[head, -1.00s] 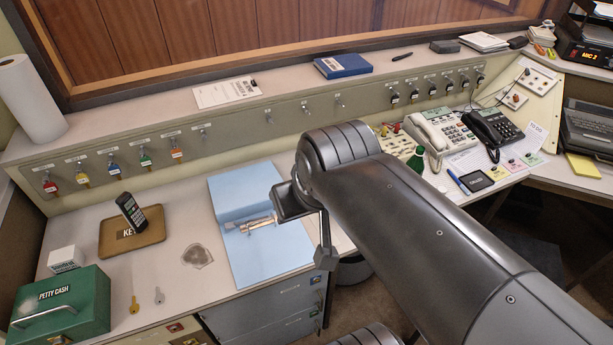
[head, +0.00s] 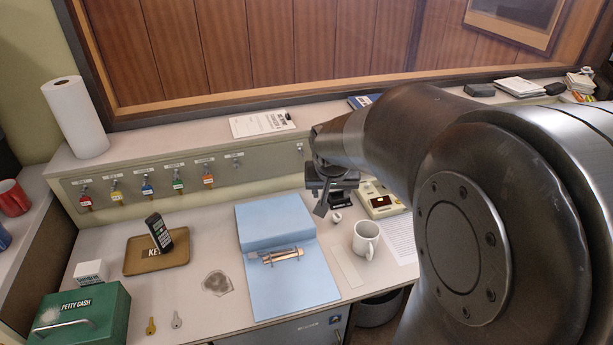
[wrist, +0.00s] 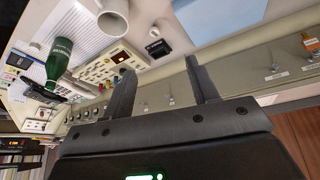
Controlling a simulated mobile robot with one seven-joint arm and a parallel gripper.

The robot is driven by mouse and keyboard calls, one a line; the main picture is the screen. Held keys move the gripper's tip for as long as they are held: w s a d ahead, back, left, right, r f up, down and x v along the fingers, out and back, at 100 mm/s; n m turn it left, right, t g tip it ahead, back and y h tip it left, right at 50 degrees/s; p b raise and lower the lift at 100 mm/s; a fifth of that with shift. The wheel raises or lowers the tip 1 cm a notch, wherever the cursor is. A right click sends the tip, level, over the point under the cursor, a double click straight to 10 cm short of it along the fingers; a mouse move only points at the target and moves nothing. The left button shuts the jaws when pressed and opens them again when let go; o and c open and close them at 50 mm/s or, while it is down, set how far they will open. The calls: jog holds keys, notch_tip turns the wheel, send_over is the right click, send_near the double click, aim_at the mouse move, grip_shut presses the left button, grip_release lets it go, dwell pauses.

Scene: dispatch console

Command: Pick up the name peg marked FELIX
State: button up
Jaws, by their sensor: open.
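No name peg that I can read as FELIX shows in either view. The sloped console panel (head: 130,188) carries a row of small hooks with labels too small to read. In the wrist view the panel (wrist: 235,72) runs behind my fingers, with small metal hooks (wrist: 170,101) on it. My gripper (wrist: 160,68) is open and empty, its two fingers apart in front of the panel. In the head view my gripper (head: 331,200) hangs in front of the panel, above the desk. My arm hides the panel to the right of it.
A white mug (head: 366,240) and a cream device (head: 381,202) stand near my gripper. A green bottle (wrist: 59,62) shows in the wrist view. A blue folder (head: 290,300), brown tray (head: 180,255) and green cash box (head: 85,315) are on the desk. Coloured key tags (head: 148,190) hang at left.

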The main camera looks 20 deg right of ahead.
jog(key=w+d+f+m, duration=0.1)
jog(key=w+d+f, duration=0.3)
jog(key=w+f, duration=0.25)
jog(key=m, duration=0.1)
send_near(337, 216)
jog(key=shift+g, duration=0.3)
jog(key=x, duration=0.9)
jog(key=shift+w, duration=0.35)
jog(key=c, duration=1)
